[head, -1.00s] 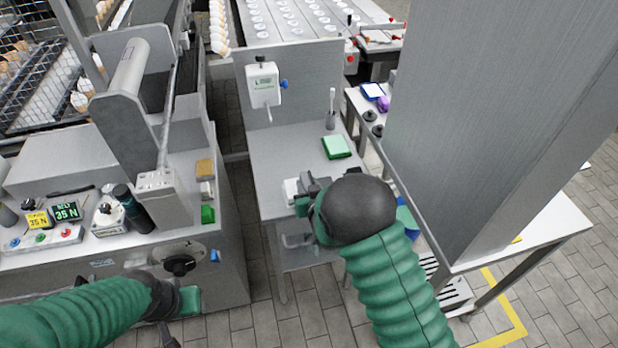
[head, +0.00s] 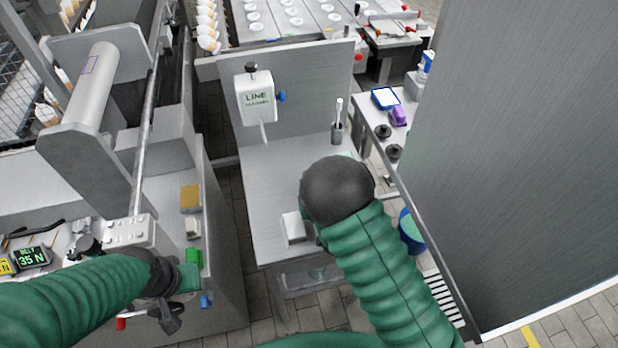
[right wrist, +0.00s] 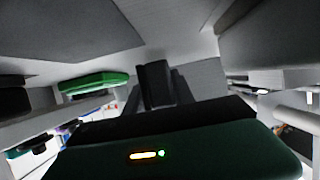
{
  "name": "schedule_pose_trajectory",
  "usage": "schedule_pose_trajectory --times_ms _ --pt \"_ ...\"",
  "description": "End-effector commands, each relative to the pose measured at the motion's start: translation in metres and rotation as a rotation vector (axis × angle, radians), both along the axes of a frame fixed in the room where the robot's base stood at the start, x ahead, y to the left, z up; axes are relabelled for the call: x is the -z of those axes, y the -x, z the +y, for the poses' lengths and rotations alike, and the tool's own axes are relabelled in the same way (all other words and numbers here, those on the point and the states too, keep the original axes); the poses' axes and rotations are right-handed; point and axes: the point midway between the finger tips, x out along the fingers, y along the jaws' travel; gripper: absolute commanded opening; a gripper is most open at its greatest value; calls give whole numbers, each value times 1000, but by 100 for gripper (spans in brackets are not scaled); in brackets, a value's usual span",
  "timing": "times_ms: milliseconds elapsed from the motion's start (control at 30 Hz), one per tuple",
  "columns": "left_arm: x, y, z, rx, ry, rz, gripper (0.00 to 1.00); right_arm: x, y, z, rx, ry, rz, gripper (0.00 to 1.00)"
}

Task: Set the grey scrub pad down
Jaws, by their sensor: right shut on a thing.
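My right gripper (right wrist: 162,92) is shut on a dark grey block, which I take to be the grey scrub pad (right wrist: 153,80), seen upright between the fingers in the right wrist view. In the head view my right wrist and sleeve hide this gripper and the pad; they are over the front of the grey table (head: 270,175). Whether the pad touches the table cannot be told. My left gripper (head: 170,318) hangs in front of the left machine, its fingers too small to read.
A white block (head: 293,227) lies left of my right wrist. A green pad (right wrist: 93,81) shows in the right wrist view. A brush holder (head: 337,131) stands at the table's back right; a dispenser (head: 256,97) hangs on the back panel. The table's left part is clear.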

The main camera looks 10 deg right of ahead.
Motion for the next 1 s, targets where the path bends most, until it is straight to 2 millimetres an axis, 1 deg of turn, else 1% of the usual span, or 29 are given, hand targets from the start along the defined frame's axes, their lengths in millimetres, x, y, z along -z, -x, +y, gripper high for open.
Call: schedule_pose_trajectory --times_ms 33,167,200,367,633,733,867,1000 --pt "7 0 0 0 0 0 36 9 2 0 0 1 2 0" --pt "3 0 0 0 0 0 36 6 1 -1 1 0 2 0" --pt "3 0 0 0 0 -1 36 6 1 -1 1 0 2 31" --pt "3 0 0 0 0 -1 36 6 2 -1 1 0 2 52" --pt "3 0 0 0 0 -1 36 6 1 -1 1 0 2 52" --pt "3 0 0 0 0 -1 36 3 6 -1 0 -1 1 52" --pt "1 0 0 0 0 -1 36 -7 29 -2 1 -2 2 52" --pt "1 0 0 0 0 -1 36 -22 65 -3 1 -2 2 52"
